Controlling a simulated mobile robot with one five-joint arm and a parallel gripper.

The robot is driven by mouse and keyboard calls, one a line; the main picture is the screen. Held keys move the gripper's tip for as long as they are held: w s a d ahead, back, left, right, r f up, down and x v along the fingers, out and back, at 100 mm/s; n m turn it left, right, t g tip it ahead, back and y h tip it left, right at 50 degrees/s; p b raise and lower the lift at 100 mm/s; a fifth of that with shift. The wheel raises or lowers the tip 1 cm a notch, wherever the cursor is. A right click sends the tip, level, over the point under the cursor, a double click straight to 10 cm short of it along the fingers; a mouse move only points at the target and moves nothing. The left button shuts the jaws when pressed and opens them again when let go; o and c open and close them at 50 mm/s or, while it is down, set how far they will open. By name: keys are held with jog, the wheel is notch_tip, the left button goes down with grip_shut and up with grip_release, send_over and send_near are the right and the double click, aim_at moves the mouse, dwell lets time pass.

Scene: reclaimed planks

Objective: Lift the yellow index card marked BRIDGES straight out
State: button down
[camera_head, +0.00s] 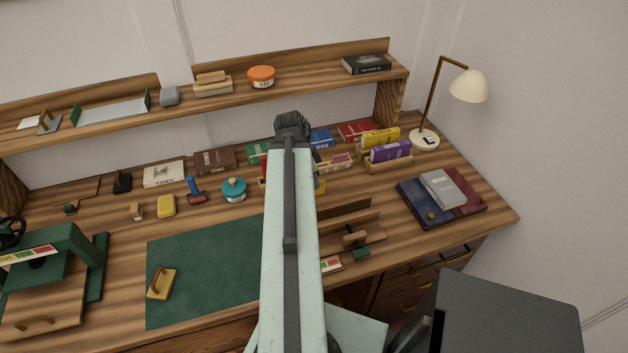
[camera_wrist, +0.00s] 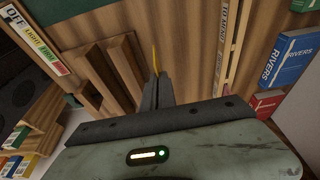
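In the wrist view, a thin yellow card (camera_wrist: 155,60) shows nearly edge-on between the tips of my gripper (camera_wrist: 157,82). The two dark fingers lie close together and appear shut on it. Its lettering cannot be read. In the head view, a small yellow patch (camera_head: 320,187) shows just right of my arm and seems to be the same card. My arm hides the gripper and the rest of the card there. How far the card stands in or above any holder cannot be told.
Wooden strips (camera_wrist: 115,75) stand left of the fingers in the wrist view. A blue RIVERS book (camera_wrist: 285,58) and a red book (camera_wrist: 265,102) are at right. In the head view, a purple box (camera_head: 390,151) sits in a wooden holder at right. The green mat (camera_head: 200,270) has free room.

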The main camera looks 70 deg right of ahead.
jog(key=shift+r, duration=0.1)
jog(key=shift+r+p, duration=3.45)
jog(key=shift+p, duration=0.15)
